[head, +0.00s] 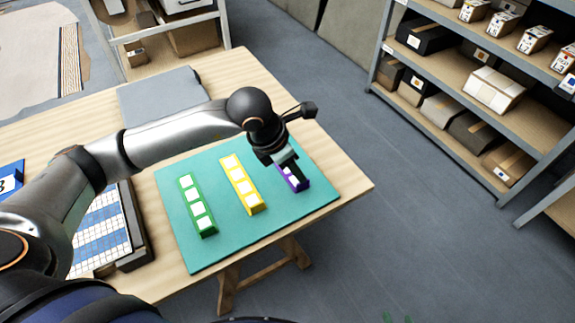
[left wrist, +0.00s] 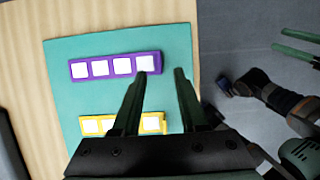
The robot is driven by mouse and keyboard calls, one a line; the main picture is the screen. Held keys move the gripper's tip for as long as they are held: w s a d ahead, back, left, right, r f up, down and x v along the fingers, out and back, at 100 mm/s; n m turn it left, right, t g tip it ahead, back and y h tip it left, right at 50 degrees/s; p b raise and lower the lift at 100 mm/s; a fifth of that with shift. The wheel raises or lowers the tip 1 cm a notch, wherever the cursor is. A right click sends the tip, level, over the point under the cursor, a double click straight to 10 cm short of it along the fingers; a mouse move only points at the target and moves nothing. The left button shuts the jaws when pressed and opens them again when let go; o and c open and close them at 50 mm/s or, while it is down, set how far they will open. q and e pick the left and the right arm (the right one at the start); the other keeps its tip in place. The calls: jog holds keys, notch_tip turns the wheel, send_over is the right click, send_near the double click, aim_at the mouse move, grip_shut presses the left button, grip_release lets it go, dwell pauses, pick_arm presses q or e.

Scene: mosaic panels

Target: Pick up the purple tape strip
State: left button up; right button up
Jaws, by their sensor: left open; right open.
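The purple tape strip (head: 303,184) lies on the teal mat (head: 230,250), near its right edge, with several white squares along it. In the head view my left gripper (head: 292,180) covers much of it. In the left wrist view the whole strip (left wrist: 108,67) shows. My left gripper (left wrist: 160,74) is open there, its fingertips near the strip's right end, one over the end and one beyond it. Nothing is between the fingers; I cannot tell whether they touch the strip. My right gripper (head: 397,319) barely shows at the bottom edge of the head view, open and empty.
A yellow strip (head: 242,185) and a green strip (head: 197,206) lie on the mat left of the purple one. A blue-and-white tiled panel (head: 100,235) and a grey slab (head: 160,95) are on the wooden table. Shelves (head: 490,120) stand apart at right.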

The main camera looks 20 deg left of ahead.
pick_arm(q)
jog(key=x, duration=0.6)
jog(key=shift+a+f+p, duration=0.1)
jog(key=shift+f+p, duration=0.2)
jog(key=shift+p, duration=0.1)
grip_shut()
